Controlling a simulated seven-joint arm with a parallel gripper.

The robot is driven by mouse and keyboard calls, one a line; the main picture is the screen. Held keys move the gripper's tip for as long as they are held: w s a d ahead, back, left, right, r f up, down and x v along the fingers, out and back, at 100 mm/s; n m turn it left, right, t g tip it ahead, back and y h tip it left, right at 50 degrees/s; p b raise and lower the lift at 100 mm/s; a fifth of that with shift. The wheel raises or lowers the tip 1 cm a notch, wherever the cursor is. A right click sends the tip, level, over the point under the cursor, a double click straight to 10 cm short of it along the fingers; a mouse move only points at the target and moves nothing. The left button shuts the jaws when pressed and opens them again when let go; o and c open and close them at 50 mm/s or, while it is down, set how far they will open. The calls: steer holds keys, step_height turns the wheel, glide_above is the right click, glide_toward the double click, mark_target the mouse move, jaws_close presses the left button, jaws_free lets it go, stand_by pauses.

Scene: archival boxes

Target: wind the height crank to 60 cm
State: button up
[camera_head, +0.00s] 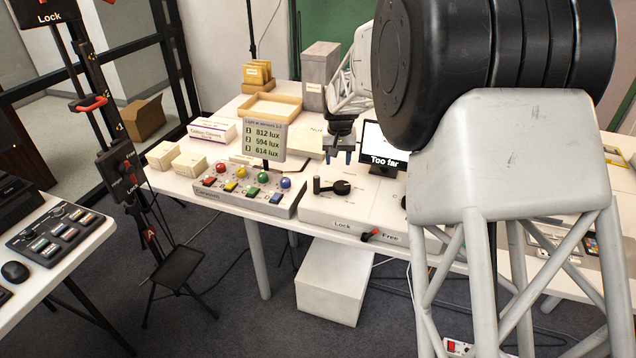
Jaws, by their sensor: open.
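A black crank (338,187) with an upright knob at its left end is on top of a white box (318,213) on the table. No height label or scale is readable on it. A red-tipped lever (370,235) is on the front between the words "Lock" and "Free". A small screen (384,150) behind the box reads "Too far". My arm hides the right part of the box, where part of another dark knob shows.
A button panel (248,196) with coloured knobs stands left of the crank box, below a lux display (265,142). Small boxes, a wooden tray (270,106) and a grey box (320,76) stand behind. A black stand (120,170) with red handles is at left.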

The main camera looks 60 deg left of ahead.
glide_above(316, 177)
step_height(316, 177, down, 3)
steer(key=shift+w+a+f+n, duration=0.1)
steer(key=shift+f+n, duration=0.05)
steer(key=shift+n, duration=0.15)
steer(key=shift+f, duration=3.9)
steer(key=shift+c, duration=0.5)
jaws_close()
